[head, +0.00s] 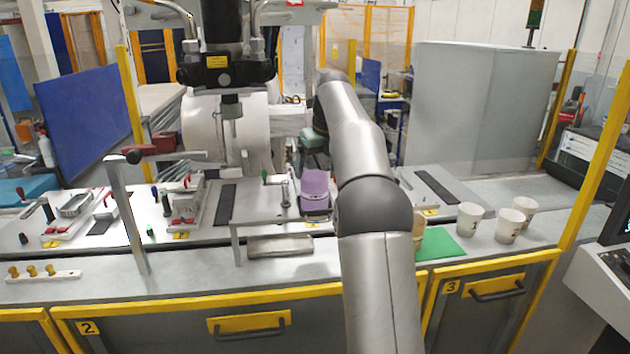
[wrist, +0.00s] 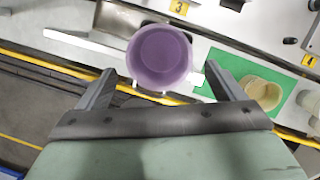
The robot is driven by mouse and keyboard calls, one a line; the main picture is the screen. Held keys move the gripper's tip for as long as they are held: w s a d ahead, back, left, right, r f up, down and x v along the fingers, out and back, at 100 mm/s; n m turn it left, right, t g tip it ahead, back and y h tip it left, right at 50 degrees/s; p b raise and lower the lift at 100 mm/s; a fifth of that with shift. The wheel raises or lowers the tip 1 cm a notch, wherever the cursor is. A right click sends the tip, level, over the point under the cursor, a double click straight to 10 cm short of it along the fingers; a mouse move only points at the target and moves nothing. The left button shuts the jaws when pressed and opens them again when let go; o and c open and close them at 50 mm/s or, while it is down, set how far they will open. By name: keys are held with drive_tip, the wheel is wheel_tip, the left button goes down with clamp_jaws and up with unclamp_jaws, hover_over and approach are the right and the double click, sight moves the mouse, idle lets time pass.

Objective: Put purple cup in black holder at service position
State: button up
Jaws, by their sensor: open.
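The purple cup (head: 315,188) stands upright at the middle of the bench in the head view. In the wrist view the purple cup (wrist: 160,58) is seen from above, its open mouth towards me. Dark edges of the black holder (wrist: 189,36) show around and below it, so the cup appears to sit in the holder; its base is hidden. My gripper (wrist: 159,69) is open, with one finger on each side of the cup and visible gaps. In the head view my arm hides most of the gripper.
A tan cup (wrist: 262,94) stands on a green mat (head: 440,245), right of the purple cup. Several white paper cups (head: 470,219) stand farther right. A metal block (head: 280,245) lies at the bench front, near a thin metal frame. A yellow rail (head: 240,296) runs along the front.

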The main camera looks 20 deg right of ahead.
drive_tip(key=s+a+f+n+g, duration=0.1)
drive_tip(key=s+a+n, duration=0.6)
drive_tip(key=s+n, duration=0.3)
drive_tip(key=s+a+f+n, duration=0.2)
drive_tip(key=s+a+n, duration=0.6)
drive_tip(key=s+n, duration=0.15)
drive_tip(key=s+a+f+n, duration=0.2)
drive_tip(key=s+f+n, duration=0.5)
drive_tip(key=s, duration=0.3)
drive_tip(key=s+a+f+n+g+b, duration=0.1)
drive_tip(key=s+a+f+n, duration=0.2)
drive_tip(key=s+f+n, duration=0.5)
drive_tip(key=shift+s+f, duration=0.45)
drive_tip(key=shift+s, duration=1.35)
